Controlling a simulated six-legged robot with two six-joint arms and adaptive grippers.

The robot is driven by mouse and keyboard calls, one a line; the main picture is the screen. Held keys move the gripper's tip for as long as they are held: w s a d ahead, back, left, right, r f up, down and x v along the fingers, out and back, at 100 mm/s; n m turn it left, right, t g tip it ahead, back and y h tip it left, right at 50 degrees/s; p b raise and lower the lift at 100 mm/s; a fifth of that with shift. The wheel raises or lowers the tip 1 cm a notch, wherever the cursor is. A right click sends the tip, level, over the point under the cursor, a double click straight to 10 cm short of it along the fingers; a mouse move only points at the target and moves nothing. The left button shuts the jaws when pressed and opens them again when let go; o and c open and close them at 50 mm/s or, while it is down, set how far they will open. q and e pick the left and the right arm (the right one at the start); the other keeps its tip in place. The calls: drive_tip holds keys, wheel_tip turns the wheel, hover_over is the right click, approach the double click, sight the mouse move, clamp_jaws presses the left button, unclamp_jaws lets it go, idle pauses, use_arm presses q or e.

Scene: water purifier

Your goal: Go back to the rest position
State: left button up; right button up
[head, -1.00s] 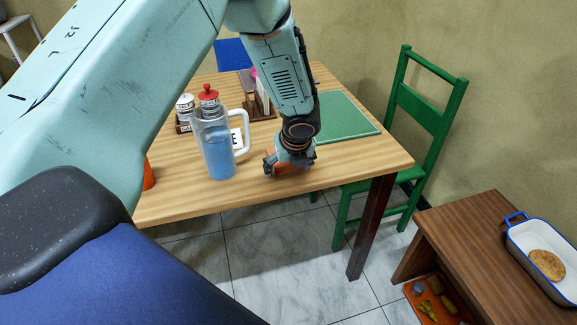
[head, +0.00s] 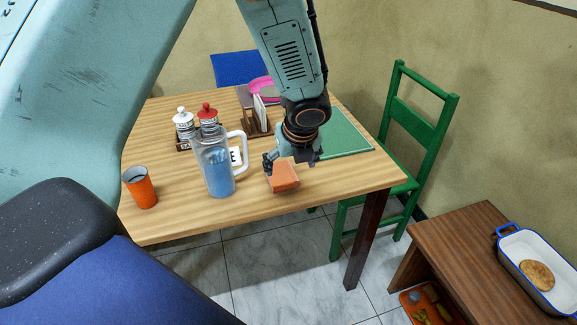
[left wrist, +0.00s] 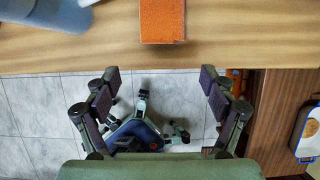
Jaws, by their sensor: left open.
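My left gripper (head: 290,160) is above the wooden table (head: 180,222), with its arm coming in from the upper left. It also shows in the left wrist view (left wrist: 160,92), its two fingers wide apart with nothing between them. An orange block (head: 283,176) lies on the table near the front edge, just beside the gripper in the head view. In the left wrist view the block (left wrist: 162,20) is beyond the fingertips, apart from them. My right gripper is not in view.
A clear pitcher (head: 217,170) with blue contents and an orange cup (head: 140,187) stand left of the gripper. Behind are shakers (head: 184,124) and a napkin holder (head: 256,122). A green chair (head: 420,120) and a low brown table (head: 440,245) with a dish (head: 540,268) are right.

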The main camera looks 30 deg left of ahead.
sight(285, 187)
use_arm(q)
drive_tip(key=shift+s+d+r, duration=0.1)
drive_tip(key=shift+s+r, duration=0.05)
drive_tip(key=shift+r, duration=0.3)
drive_tip(key=shift+f, duration=0.15)
drive_tip(key=b+x, duration=0.5)
drive_tip(key=x, duration=0.7)
drive_tip(key=shift+d+f, duration=0.1)
drive_tip(key=shift+f, duration=0.3)
wheel_tip(285, 187, up, 3)
drive_tip(key=shift+f+p, duration=0.15)
drive_tip(key=shift+p, duration=0.65)
drive_tip(key=shift+s+r, duration=0.1)
drive_tip(key=shift+r, duration=0.35)
drive_tip(key=shift+f, duration=0.15)
